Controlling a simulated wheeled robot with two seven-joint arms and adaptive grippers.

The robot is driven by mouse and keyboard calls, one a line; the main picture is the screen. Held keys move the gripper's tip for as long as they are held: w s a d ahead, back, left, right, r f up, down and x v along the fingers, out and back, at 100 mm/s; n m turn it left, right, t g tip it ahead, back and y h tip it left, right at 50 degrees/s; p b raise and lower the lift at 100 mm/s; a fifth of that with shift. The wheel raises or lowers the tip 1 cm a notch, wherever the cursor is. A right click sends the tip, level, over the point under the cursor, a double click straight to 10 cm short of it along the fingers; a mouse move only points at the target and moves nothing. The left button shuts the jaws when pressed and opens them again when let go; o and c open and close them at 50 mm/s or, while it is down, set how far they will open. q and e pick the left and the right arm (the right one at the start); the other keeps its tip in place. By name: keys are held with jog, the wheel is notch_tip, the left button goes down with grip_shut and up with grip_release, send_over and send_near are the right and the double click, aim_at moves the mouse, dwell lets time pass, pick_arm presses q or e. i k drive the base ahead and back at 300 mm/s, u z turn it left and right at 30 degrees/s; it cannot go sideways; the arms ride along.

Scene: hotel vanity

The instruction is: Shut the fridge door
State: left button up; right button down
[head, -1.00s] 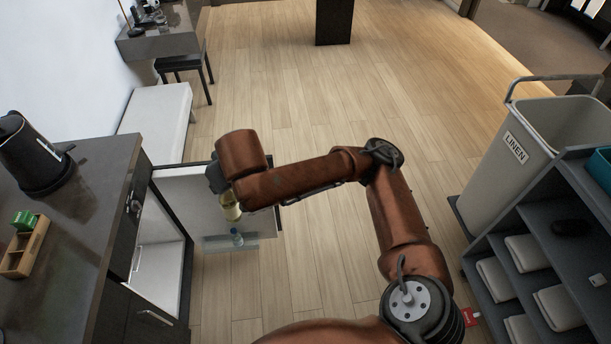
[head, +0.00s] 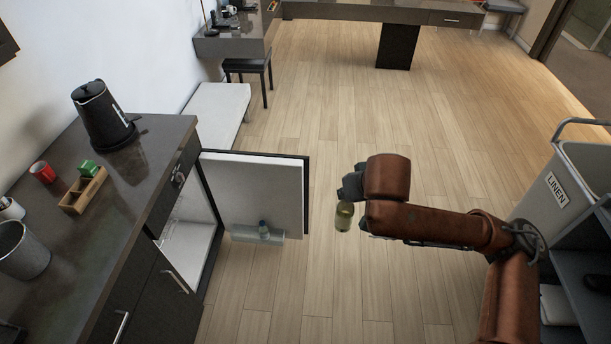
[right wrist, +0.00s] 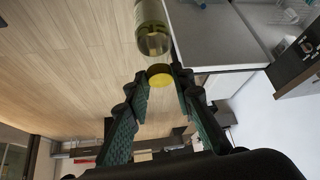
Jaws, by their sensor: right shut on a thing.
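The fridge door (head: 275,183) stands wide open in the head view, with its white inner side and dark edge showing. Its clear door shelf (head: 243,234) holds a small bottle with a blue cap (head: 264,228). My right gripper (head: 352,190) is to the right of the door, apart from it. It is shut on a yellowish-green bottle (head: 343,217). In the right wrist view, the bottle's yellow cap (right wrist: 160,75) is at the fingertips (right wrist: 165,80), with the glass body (right wrist: 151,28) beyond it. My left gripper is not in view.
The white fridge interior (head: 188,245) opens under the dark counter (head: 150,165). A kettle (head: 103,115), wooden caddy (head: 83,191), red cup (head: 42,171) and bin (head: 20,250) stand on it. A linen cart (head: 575,180) is at right. Floor beyond the door is clear.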

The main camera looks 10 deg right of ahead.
aim_at(247, 188)
jog(key=z, duration=0.6)
jog(key=i, duration=1.2)
jog(key=z, duration=0.35)
